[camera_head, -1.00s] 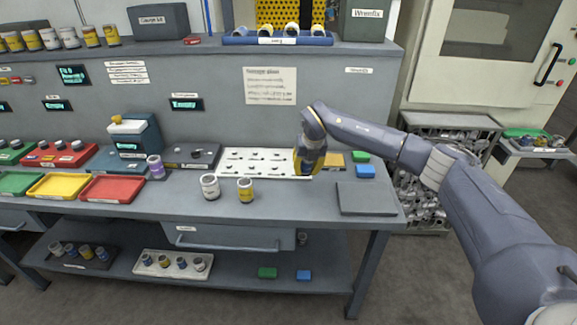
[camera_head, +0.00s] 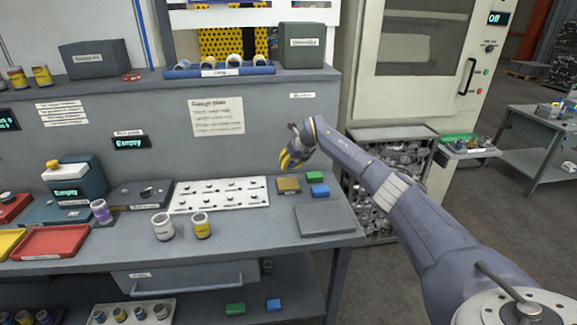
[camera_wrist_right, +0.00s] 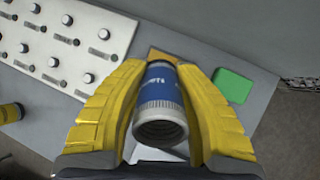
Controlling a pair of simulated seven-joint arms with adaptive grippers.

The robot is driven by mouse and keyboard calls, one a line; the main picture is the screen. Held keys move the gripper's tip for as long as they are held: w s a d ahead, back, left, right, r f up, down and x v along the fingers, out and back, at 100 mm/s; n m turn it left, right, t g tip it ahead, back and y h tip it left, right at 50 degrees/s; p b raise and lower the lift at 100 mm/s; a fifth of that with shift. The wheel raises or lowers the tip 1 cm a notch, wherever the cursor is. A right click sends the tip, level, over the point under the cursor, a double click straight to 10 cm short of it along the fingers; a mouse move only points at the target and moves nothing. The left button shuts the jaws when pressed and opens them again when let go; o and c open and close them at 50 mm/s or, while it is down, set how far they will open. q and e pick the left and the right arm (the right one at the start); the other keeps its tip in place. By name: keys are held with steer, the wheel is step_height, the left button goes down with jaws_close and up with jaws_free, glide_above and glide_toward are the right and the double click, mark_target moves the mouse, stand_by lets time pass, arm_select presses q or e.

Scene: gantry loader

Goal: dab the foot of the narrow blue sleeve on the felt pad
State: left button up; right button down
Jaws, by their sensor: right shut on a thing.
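My right gripper (camera_head: 289,161) is above the back right of the bench, just over a small tan pad (camera_head: 288,184), which looks like the felt pad. In the right wrist view my right gripper (camera_wrist_right: 164,98) is shut on a narrow blue sleeve (camera_wrist_right: 160,86) with a ribbed grey-white end and an open round mouth towards the camera. The sleeve's far end is hidden. A sliver of the tan pad (camera_wrist_right: 155,54) shows behind it; I cannot tell whether they touch. In the head view the sleeve is not clear. My left gripper is not in view.
A green block (camera_head: 314,176) and a blue block (camera_head: 320,191) lie right of the pad. A white board with knobs (camera_head: 215,196) is at its left. A grey mat (camera_head: 325,219) lies in front. White (camera_head: 162,227) and yellow (camera_head: 201,226) jars stand at the front edge.

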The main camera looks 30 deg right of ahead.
mark_target(287, 181)
steer(key=shift+f, duration=2.85)
steer(key=shift+f, duration=0.75)
steer(key=shift+r, duration=3.5)
